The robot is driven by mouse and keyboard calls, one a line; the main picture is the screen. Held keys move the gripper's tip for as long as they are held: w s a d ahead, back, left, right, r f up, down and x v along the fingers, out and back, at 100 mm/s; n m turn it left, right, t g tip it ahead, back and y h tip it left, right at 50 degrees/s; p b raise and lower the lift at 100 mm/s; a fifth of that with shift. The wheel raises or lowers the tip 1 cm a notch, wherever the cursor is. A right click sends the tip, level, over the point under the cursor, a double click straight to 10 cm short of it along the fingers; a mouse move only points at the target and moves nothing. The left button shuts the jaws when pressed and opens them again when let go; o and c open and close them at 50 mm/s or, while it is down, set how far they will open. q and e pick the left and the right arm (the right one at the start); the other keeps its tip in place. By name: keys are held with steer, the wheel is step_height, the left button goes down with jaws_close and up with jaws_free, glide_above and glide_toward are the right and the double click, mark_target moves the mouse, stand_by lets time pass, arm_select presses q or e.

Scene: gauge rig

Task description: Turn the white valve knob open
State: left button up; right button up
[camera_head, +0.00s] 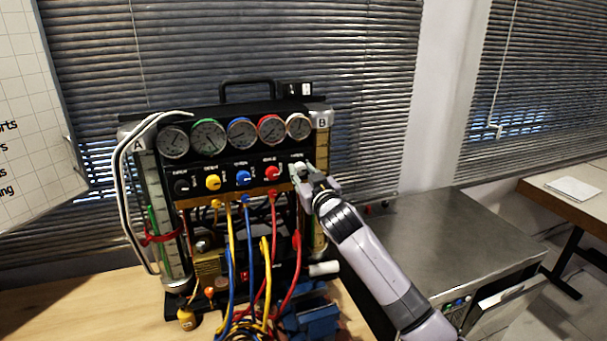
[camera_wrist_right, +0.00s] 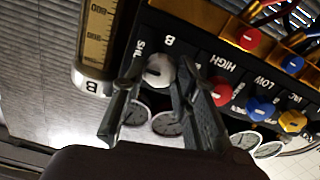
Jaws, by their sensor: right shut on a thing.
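The gauge rig (camera_head: 238,160) stands on the wooden table with a row of coloured valve knobs under its gauges. The white valve knob (camera_wrist_right: 158,71) is at the column B end of the row, beside the red knob (camera_wrist_right: 220,91). My right gripper (camera_head: 303,175) reaches it from the right and hides most of it in the head view. In the right wrist view the gripper's fingers (camera_wrist_right: 157,80) are on either side of the white knob, shut on it. My left gripper is not in view.
Yellow (camera_head: 213,182), blue (camera_head: 243,178) and black (camera_head: 181,187) knobs continue the row leftward. Coloured hoses (camera_head: 250,250) hang below the panel. A metal-topped cabinet (camera_head: 440,235) is at the right under my right arm. A whiteboard (camera_head: 30,110) is at the left.

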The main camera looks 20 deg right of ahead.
steer(key=shift+n, duration=0.3)
jaws_close()
steer(key=n+p, duration=0.1)
steer(key=n, duration=0.2)
steer(key=n+p, duration=0.2)
steer(key=n, duration=0.3)
steer(key=n+p, duration=0.2)
steer(key=n, duration=0.3)
steer(key=shift+n, duration=0.4)
steer(key=shift+f+n+p, duration=0.1)
steer(key=shift+n+p, duration=0.55)
steer(key=shift+n, duration=1.25)
steer(key=o, duration=1.1)
jaws_free()
